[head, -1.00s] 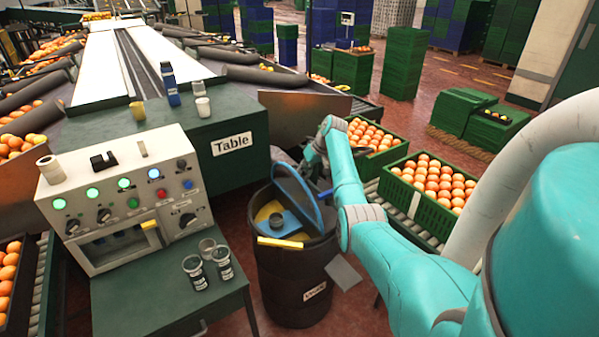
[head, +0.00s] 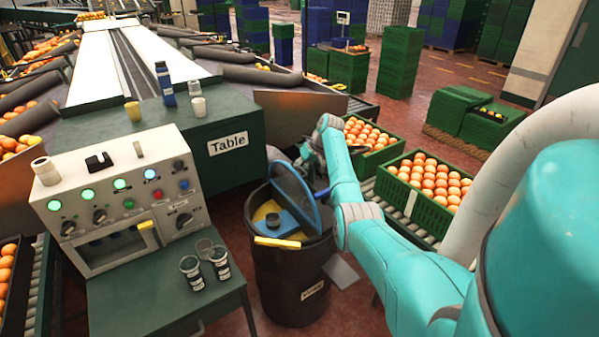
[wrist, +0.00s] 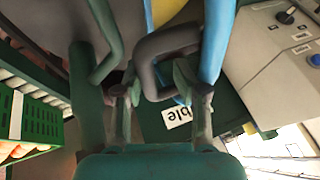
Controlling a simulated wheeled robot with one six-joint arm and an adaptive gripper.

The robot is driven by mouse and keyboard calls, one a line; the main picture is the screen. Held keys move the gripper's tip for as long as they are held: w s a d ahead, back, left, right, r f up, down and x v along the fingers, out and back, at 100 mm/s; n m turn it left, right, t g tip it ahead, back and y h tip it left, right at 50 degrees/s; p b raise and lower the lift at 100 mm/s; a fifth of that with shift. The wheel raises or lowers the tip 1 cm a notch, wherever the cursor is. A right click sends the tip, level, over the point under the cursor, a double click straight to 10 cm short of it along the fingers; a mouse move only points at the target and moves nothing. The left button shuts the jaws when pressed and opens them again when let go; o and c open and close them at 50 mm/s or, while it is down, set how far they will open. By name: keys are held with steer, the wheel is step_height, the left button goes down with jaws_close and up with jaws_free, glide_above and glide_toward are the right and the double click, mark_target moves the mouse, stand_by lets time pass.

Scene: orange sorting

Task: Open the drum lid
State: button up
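The dark drum (head: 290,285) stands on the floor right of the green side table. Its round blue lid (head: 290,188) is raised and steeply tilted, leaving the drum's mouth uncovered at the front. My gripper (head: 316,168) is at the far right side of the lid, partly hidden by my arm and the lid. In the wrist view, a dark looped handle (wrist: 145,52) stands beside the blue lid edge (wrist: 216,40). My gripper (wrist: 160,92) has its fingers apart, with part of the handle between them; firm contact cannot be made out.
Inside the drum are a blue item (head: 278,222) and yellow pieces. Orange-filled green crates (head: 425,212) stand on rollers close right of my arm. The control box (head: 125,190) and cups (head: 192,275) are on the left. Red floor shows around the drum.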

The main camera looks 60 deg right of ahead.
step_height(320, 180, up, 9)
steer(key=shift+r, duration=0.15)
steer(key=shift+s+a, duration=0.1)
steer(key=shift+a, duration=0.05)
stand_by(0.7)
